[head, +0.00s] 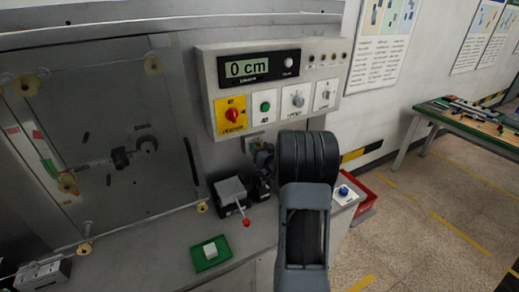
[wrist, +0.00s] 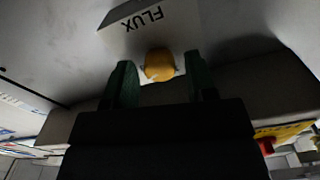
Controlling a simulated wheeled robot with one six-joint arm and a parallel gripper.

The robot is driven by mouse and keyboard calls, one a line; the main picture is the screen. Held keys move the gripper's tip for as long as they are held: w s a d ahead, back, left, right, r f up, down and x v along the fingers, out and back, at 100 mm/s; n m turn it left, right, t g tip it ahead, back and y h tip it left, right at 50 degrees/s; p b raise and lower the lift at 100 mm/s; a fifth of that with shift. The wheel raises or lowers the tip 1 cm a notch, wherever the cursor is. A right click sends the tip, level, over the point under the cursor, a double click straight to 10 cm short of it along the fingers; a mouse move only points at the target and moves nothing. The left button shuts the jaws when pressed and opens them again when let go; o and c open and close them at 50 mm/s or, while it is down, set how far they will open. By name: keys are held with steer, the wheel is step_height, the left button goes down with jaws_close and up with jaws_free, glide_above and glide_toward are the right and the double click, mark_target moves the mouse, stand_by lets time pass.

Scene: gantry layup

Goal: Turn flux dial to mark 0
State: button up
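The flux dial (wrist: 159,65) is a round orange-yellow knob in the wrist view, below a pale plate (wrist: 150,20) whose word FLUX appears upside down. My gripper (wrist: 160,78) is open, with one dark green finger on each side of the dial. A gap shows between the dial and each finger, so neither appears to grip it. The dial's marks and pointer cannot be read. In the head view my dark arm covers the area below the control panel, and I cannot make out the dial there.
A small lever box (head: 231,192) and a green tray (head: 210,254) sit on the bench left of my arm.

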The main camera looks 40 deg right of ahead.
steer(key=c, duration=0.8)
steer(key=shift+o, duration=0.2)
steer(key=shift+f+b, duration=0.1)
steer(key=shift+b, duration=0.25)
steer(key=shift+a+f+n+b, duration=0.1)
steer(key=shift+n+b, duration=6.55)
steer(key=shift+b, duration=0.3)
steer(key=shift+a+f+n+b, duration=0.1)
steer(key=shift+n+b, duration=6.55)
steer(key=shift+b, duration=0.25)
steer(key=shift+d+r+n, duration=0.1)
steer(key=shift+n, duration=0.2)
